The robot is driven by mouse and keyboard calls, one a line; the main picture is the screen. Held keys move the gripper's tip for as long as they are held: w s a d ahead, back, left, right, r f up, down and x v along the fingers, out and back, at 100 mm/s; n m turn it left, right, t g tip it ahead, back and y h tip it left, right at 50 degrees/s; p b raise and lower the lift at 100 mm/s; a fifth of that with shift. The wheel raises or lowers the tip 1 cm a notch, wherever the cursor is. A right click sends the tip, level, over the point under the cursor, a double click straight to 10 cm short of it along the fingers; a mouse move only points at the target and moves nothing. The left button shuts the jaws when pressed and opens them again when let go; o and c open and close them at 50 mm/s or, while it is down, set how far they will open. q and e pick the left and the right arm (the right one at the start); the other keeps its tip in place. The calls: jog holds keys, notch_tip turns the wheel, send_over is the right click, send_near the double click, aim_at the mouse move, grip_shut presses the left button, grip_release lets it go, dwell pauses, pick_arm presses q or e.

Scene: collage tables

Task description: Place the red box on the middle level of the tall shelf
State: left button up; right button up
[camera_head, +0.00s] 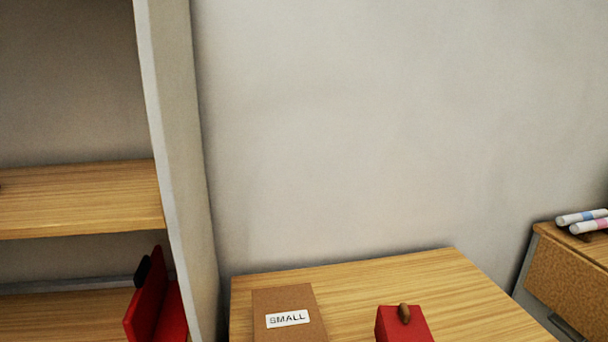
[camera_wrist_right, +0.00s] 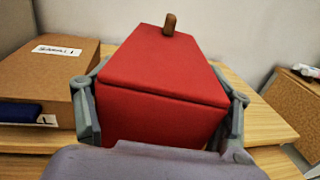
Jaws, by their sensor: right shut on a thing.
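The red box (camera_head: 403,325) with a brown knob on its lid shows at the bottom edge of the head view, in front of or over the wooden table. In the right wrist view my right gripper (camera_wrist_right: 162,108) is shut on the red box (camera_wrist_right: 160,75), with a finger on each side. The tall shelf (camera_head: 178,150) stands at the left of the head view. Two of its wooden boards show, an upper one (camera_head: 80,198) with a clear visible surface and a lower one (camera_head: 60,310). My left gripper is in neither view.
A brown carton (camera_head: 268,304) labelled SMALL sits on the wooden table (camera_head: 390,275). A red object (camera_head: 150,305) with a black part is at the shelf's lower right. A cabinet (camera_head: 570,270) with rolled items (camera_head: 588,222) stands at right. A blue item (camera_wrist_right: 20,112) lies by the carton.

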jog(key=shift+s+d, duration=0.2)
jog(key=shift+s, duration=0.3)
jog(key=s+f, duration=0.3)
jog(key=s, duration=0.5)
